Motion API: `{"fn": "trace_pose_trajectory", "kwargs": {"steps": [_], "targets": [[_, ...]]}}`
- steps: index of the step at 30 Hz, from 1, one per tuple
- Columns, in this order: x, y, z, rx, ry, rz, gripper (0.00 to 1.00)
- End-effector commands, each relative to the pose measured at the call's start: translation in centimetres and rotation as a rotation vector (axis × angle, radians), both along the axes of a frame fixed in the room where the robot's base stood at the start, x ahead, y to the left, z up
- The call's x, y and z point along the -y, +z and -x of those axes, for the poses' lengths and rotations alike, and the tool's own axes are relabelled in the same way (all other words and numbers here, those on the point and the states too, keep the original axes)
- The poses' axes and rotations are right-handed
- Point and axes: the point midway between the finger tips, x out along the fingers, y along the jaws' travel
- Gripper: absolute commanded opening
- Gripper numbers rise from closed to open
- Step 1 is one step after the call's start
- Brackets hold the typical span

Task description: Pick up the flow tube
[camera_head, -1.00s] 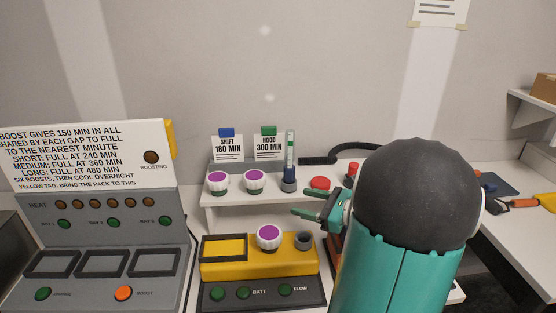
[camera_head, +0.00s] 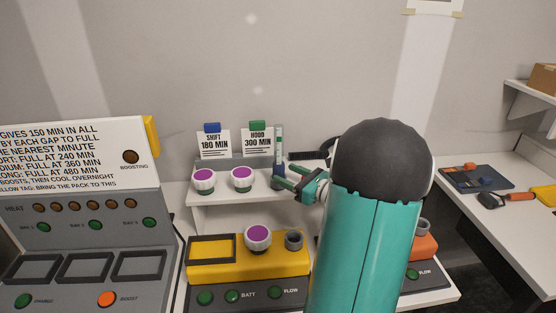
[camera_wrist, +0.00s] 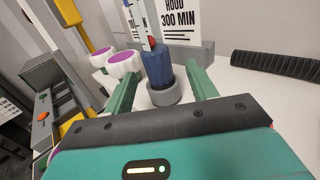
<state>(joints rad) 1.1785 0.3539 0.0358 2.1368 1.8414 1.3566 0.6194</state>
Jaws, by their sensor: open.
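My gripper (camera_head: 281,177) is open at the tube's lower part. In the wrist view the green fingers of my gripper (camera_wrist: 161,74) stand on either side of the tube, with gaps visible. The tube's foot is partly hidden by my fingers in the head view.
Two white knobs with purple tops (camera_head: 242,178) stand left of the tube. A card reading HOOD 300 MIN (camera_head: 257,143) stands close behind it. A yellow unit (camera_head: 270,267) with a grey socket (camera_head: 294,240) is below the shelf. A black ribbed hose (camera_wrist: 275,65) lies to the right.

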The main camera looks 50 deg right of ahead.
Motion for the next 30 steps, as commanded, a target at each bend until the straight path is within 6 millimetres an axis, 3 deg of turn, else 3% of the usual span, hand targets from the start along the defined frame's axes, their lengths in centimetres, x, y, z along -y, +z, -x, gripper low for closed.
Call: {"fn": "trace_pose_trajectory", "kwargs": {"steps": [7, 15, 22, 23, 30], "targets": [[-0.2, 0.1, -2.0, 0.0, 0.003, 0.0, 0.57], [-0.6, 0.3, -5.9, -0.001, 0.004, 0.0, 0.57], [-0.6, 0.4, -6.2, -0.001, 0.003, 0.0, 0.57], [-0.6, 0.4, -6.2, -0.001, 0.003, 0.0, 0.55], [-0.6, 0.4, -6.2, -0.001, 0.003, 0.0, 0.08]]}}
